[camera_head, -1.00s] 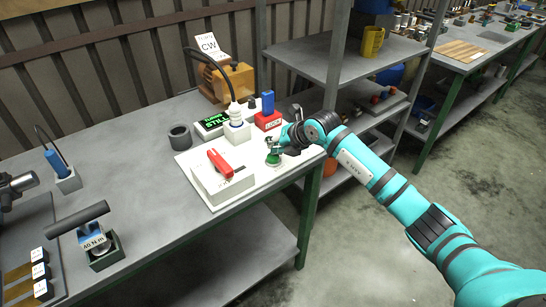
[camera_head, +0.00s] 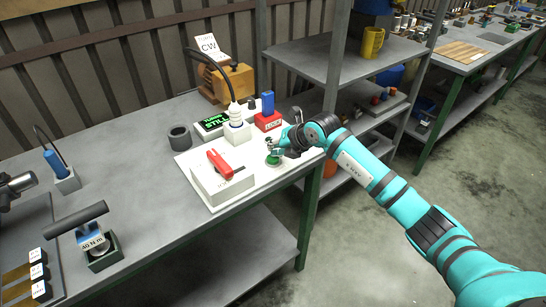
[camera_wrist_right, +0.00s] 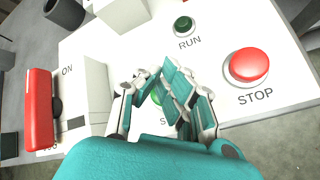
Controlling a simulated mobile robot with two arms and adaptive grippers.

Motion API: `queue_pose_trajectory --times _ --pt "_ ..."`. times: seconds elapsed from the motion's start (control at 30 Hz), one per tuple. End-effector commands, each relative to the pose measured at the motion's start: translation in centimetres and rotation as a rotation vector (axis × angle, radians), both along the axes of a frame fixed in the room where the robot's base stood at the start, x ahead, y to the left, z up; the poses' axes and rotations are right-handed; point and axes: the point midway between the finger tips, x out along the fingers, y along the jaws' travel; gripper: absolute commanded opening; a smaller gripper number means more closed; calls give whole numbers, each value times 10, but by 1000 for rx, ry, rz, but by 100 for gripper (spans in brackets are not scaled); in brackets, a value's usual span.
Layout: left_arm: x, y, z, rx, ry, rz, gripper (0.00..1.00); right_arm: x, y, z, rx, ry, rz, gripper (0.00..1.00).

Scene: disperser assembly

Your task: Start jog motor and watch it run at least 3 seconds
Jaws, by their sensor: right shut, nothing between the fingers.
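The white control panel (camera_head: 228,196) lies on the bench. Its red lever switch (camera_head: 219,162), by an ON label, also shows in the right wrist view (camera_wrist_right: 39,108). The green start button (camera_head: 273,159) is partly hidden by my right gripper (camera_head: 273,149). In the right wrist view, my fingers (camera_wrist_right: 163,92) are closed and empty over this button (camera_wrist_right: 155,97); I cannot tell whether they touch it. The RUN lamp (camera_wrist_right: 183,25) looks dark green. The red STOP button (camera_wrist_right: 249,66) is right of the fingers. The orange-brown motor (camera_head: 241,82) stands behind, under a CW card (camera_head: 208,46).
A shelf rack (camera_head: 300,57) stands to the right.

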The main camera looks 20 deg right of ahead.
Motion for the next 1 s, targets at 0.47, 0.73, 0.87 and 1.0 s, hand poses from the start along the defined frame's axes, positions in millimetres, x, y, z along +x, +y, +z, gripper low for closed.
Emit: queue_pose_trajectory --times 0.47,0.73,0.87,1.0 --pt "0 0 -5 0 0 0 0 -1 1 -8 -1 4 1 0" --pt "0 0 -7 0 0 0 0 -1 1 -12 -1 5 2 0" --pt "0 0 -8 0 0 0 0 -1 1 -14 -1 5 2 0" --pt "0 0 -8 -1 0 0 0 -1 1 -15 -1 6 2 0"
